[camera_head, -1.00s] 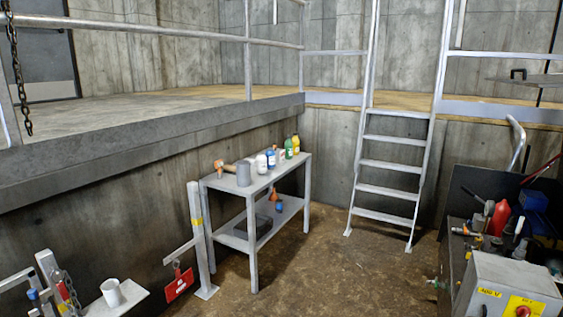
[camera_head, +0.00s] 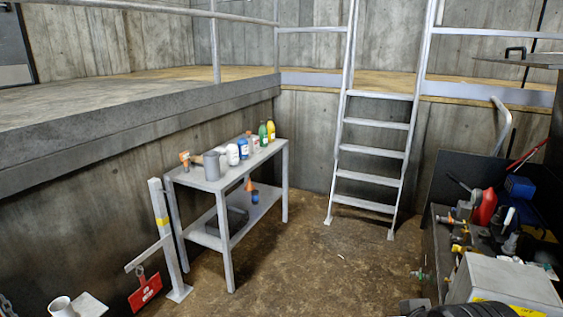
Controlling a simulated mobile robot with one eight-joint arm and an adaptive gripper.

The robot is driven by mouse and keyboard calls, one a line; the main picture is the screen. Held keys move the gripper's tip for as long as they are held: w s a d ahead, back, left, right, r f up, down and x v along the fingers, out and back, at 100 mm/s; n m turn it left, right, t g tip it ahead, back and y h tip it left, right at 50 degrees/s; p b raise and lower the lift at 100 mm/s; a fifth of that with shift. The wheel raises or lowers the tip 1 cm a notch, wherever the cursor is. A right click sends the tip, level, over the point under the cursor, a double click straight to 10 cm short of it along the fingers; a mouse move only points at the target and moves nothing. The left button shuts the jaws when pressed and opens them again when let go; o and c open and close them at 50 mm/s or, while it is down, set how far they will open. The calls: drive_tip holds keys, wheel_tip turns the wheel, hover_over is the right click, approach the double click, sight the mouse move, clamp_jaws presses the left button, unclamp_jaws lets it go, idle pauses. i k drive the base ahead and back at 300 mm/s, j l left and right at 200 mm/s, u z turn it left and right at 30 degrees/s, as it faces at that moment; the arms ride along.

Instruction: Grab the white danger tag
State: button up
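I cannot make out a white danger tag with certainty. A red tag or plate (camera_head: 145,291) with small white markings hangs by a chain or hook from the side arm of a grey post (camera_head: 167,240) at the lower left. A tiny white piece (camera_head: 340,256) lies on the floor; it is too small to identify. My gripper's fingertips do not show. Dark rounded shapes at the bottom edge, right of centre, may be part of my arm; I cannot tell.
A grey table (camera_head: 228,177) holds several bottles and a grey cup, with a lower shelf. A ladder (camera_head: 375,150) stands behind. At the right a dark bench (camera_head: 434,235) is crowded with tools and a grey box (camera_head: 505,283). A white mug (camera_head: 61,307) sits lower left.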

sight(256, 142)
drive_tip(key=i+l+z, duration=0.1)
drive_tip(key=i+z, duration=0.35)
drive_tip(key=i, duration=1.8)
drive_tip(key=i+l+u, duration=0.15)
drive_tip(key=i+u, duration=0.25)
drive_tip(key=i, duration=0.3)
drive_tip(key=i+l+u, duration=0.35)
drive_tip(key=i, duration=0.35)
drive_tip(key=i+l+u, duration=0.4)
drive_tip(key=i+l, duration=0.2)
drive_tip(key=i+l+u, duration=0.4)
drive_tip(key=i+l, duration=0.15)
drive_tip(key=l, duration=0.15)
